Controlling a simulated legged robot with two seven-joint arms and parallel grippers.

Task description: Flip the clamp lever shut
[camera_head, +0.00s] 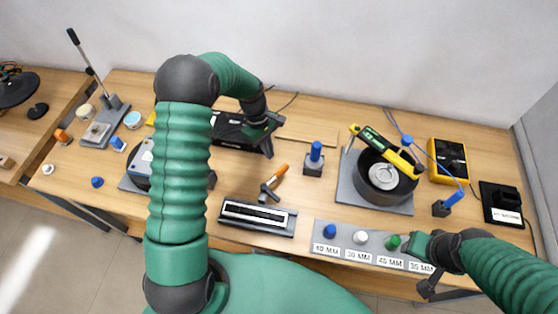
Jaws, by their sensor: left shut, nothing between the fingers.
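A small clamp with an orange lever (279,173) stands on the table near the middle. Its dark base (267,195) sits just behind a long black fixture. The orange lever is tilted up to the right; I cannot tell how far it is from shut. My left gripper (268,148) points down behind the clamp, over the right end of a black box. It is shut, empty and apart from the lever. My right gripper (418,246) is at the front right, beside a green knob; its fingers are too unclear to judge.
The black fixture (258,217) lies in front of the clamp. A labelled strip (318,248) with coloured knobs is at the front right. A blue-topped block (314,158) stands right of the clamp. A round black dish (385,178) is farther right. My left arm hides the table's left-middle.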

